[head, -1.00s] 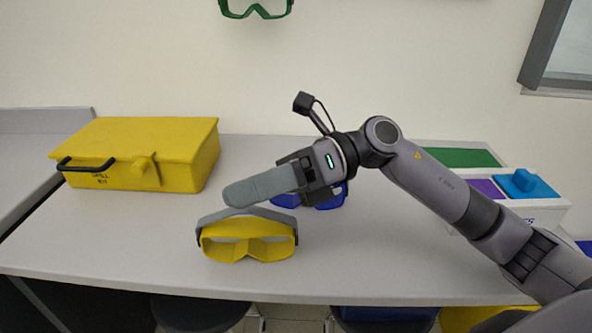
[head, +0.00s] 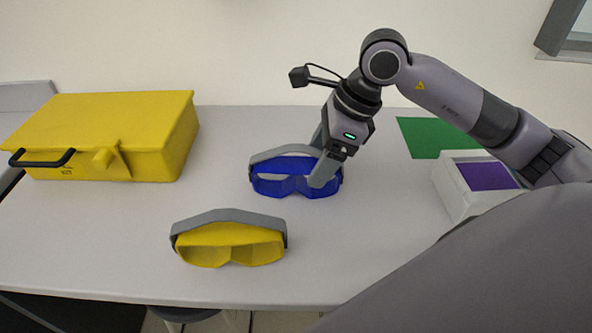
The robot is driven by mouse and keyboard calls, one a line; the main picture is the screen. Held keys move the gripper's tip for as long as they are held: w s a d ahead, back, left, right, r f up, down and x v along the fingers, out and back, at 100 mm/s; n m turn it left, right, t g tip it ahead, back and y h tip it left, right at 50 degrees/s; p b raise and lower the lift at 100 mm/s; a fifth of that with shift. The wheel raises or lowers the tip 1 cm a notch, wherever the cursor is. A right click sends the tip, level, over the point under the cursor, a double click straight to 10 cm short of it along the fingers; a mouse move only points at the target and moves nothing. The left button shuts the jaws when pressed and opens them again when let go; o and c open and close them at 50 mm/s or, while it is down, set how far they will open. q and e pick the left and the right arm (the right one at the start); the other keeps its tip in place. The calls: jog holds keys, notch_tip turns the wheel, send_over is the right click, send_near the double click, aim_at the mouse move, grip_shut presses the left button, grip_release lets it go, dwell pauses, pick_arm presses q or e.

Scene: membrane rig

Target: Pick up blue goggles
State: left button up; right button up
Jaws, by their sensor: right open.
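The blue goggles (head: 285,187) lie on the grey table in the head view, with their grey strap (head: 283,152) arched behind the blue frame. My right gripper (head: 322,170) points down at the right part of the goggles. It is open, and one finger shows in front of the right lens. The other finger is mostly hidden behind the wrist and the goggles, so I cannot tell whether either touches them. My left gripper is not in view.
Yellow goggles (head: 232,246) with a grey strap lie nearer the front edge. A yellow spill-kit box (head: 110,135) stands at the left. A white box with a purple top (head: 484,176) and a green panel (head: 428,137) are at the right. The table (head: 110,235) is clear at front left.

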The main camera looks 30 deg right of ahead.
jog(key=x, duration=0.4)
jog(key=shift+w+f+p, duration=0.1)
jog(key=shift+f+p, duration=0.2)
jog(key=shift+c, duration=0.3)
jog(key=c, duration=1)
jog(key=shift+r, duration=0.1)
notch_tip(320, 180, up, 20)
